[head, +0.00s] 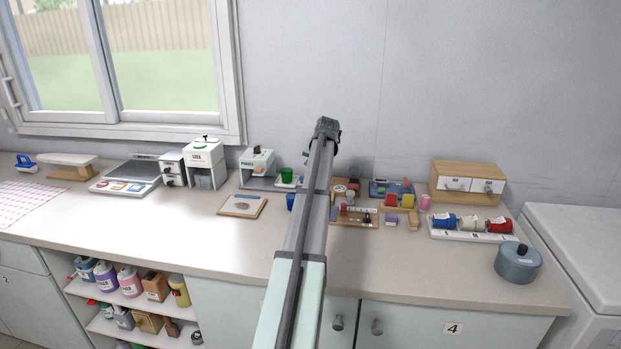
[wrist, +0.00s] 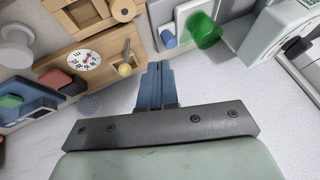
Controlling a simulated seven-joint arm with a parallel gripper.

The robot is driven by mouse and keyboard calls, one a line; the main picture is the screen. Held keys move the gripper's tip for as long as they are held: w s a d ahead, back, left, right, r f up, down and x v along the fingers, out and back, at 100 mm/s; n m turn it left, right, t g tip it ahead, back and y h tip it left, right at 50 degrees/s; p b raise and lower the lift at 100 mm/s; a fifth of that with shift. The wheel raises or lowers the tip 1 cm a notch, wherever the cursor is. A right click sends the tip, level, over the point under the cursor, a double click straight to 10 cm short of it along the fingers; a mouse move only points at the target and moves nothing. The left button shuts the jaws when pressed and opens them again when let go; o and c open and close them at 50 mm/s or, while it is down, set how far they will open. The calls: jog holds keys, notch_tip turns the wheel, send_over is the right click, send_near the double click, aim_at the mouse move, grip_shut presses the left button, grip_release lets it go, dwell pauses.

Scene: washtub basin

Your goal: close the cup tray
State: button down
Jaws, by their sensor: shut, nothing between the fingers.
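A green cup (head: 287,174) stands on a small white tray (head: 285,184) near the back of the counter, just left of my arm. The green cup (wrist: 205,30) and part of the white tray (wrist: 190,12) also show at the top of the wrist view, with a small blue cylinder (wrist: 168,38) beside the cup. My gripper (wrist: 155,66) has its blue fingers together and empty, with their tips apart from the tray and cup in the picture. In the head view my arm hides the fingers. How far the tray is pulled out is hard to tell.
A white-and-grey dispenser (head: 257,163) stands left of the tray. A wooden dial board (wrist: 85,60) lies left of the fingers in the wrist view. Several small blocks and trays crowd the counter right of my arm. A framed board (head: 242,205) lies in front, with clear counter around it.

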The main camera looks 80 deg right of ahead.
jog(key=shift+m+t, duration=0.3)
jog(key=shift+t, duration=0.2)
jog(key=x, duration=0.3)
jog(key=s+x, duration=0.1)
jog(key=x, duration=0.5)
jog(key=shift+s+d+f, duration=0.35)
jog(key=shift+f, duration=0.05)
jog(key=w, duration=1.2)
jog(key=shift+w, duration=0.4)
jog(key=shift+a+r, duration=0.1)
jog(key=v, duration=1)
jog(key=shift+s, duration=0.25)
